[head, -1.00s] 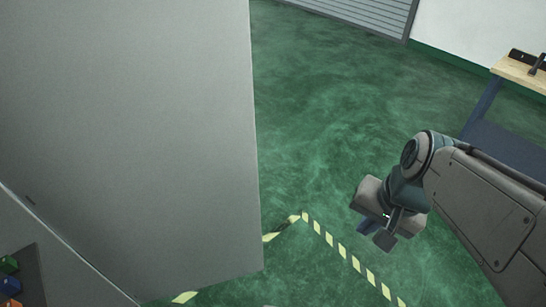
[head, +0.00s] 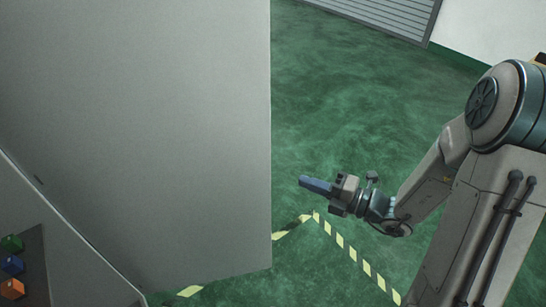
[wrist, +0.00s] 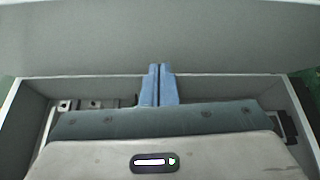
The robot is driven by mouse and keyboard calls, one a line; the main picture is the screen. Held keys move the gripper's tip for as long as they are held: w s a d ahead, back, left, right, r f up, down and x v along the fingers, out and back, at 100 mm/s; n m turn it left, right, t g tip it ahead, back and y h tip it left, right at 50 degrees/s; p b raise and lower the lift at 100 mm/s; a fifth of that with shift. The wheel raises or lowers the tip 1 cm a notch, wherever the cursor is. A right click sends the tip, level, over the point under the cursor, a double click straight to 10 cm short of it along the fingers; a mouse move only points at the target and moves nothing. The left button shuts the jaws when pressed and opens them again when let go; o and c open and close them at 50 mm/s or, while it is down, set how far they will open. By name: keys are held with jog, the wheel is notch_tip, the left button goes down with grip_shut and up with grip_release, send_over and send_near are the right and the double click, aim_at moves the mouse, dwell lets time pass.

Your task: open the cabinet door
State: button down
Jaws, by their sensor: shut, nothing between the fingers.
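The cabinet door (head: 150,120) is a large flat grey panel filling the left of the head view. It stands swung out from the cabinet body (head: 75,255), whose front shows at lower left. My gripper (head: 303,182) is just right of the door's free edge in the head view, its blue fingers pointing left toward it. The fingers are shut and empty. In the wrist view my gripper (wrist: 160,68) has its blue fingertips together before a plain grey surface (wrist: 160,35). I cannot tell whether they touch it. No handle shows.
Coloured blocks or buttons (head: 12,265) sit on a dark panel at lower left. Green floor (head: 340,110) is open to the right of the door. Yellow and black tape (head: 340,240) marks the floor. A roller shutter (head: 390,15) and white wall (head: 490,25) stand behind.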

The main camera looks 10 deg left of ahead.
jog(key=m, duration=0.1)
jog(key=p, duration=0.2)
send_near(259, 150)
jog(key=s+a, duration=0.3)
jog(key=shift+m+t, duration=0.3)
jog(key=shift+t, duration=0.1)
jog(key=w+a, duration=0.2)
jog(key=w, duration=0.1)
jog(key=shift+w+a+f, duration=0.1)
jog(key=shift+w+a, duration=0.05)
jog(key=shift+w+a+p, duration=0.2)
jog(key=shift+w+p, duration=0.15)
jog(key=shift+w, duration=0.1)
